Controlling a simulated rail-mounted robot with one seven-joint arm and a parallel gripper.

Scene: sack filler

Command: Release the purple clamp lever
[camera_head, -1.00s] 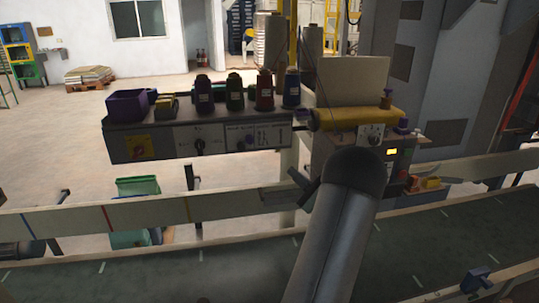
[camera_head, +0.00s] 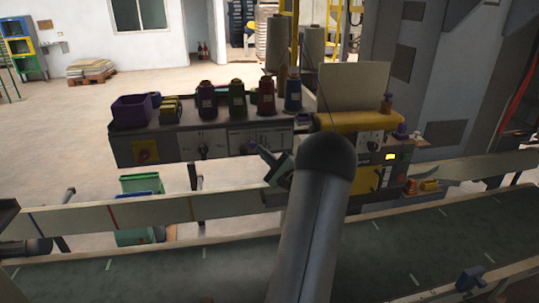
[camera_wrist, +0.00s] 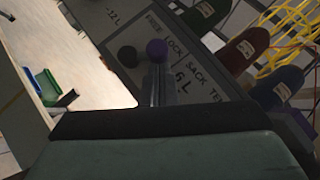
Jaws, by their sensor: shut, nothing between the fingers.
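The purple clamp lever shows its round purple knob (camera_wrist: 157,49) in the wrist view, in front of a grey lettered panel (camera_wrist: 184,55). In the head view, the small purple knob (camera_head: 248,147) is on the front of the machine box, just left of my gripper (camera_head: 263,152). My gripper's fingers (camera_wrist: 158,75) are shut and empty, with their tips close to the knob. The fingers hide the lever's stem, and I cannot tell whether they touch it. A black knob (camera_wrist: 128,56) is left of the purple one in the wrist view.
Several thread cones, a purple bin (camera_head: 133,109) and a yellow item (camera_head: 171,109) stand on the box top. A yellow roller (camera_head: 352,121) and control panel (camera_head: 389,157) are to the right. A rail (camera_head: 125,212) and the conveyor belt (camera_head: 180,273) run in front and below.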

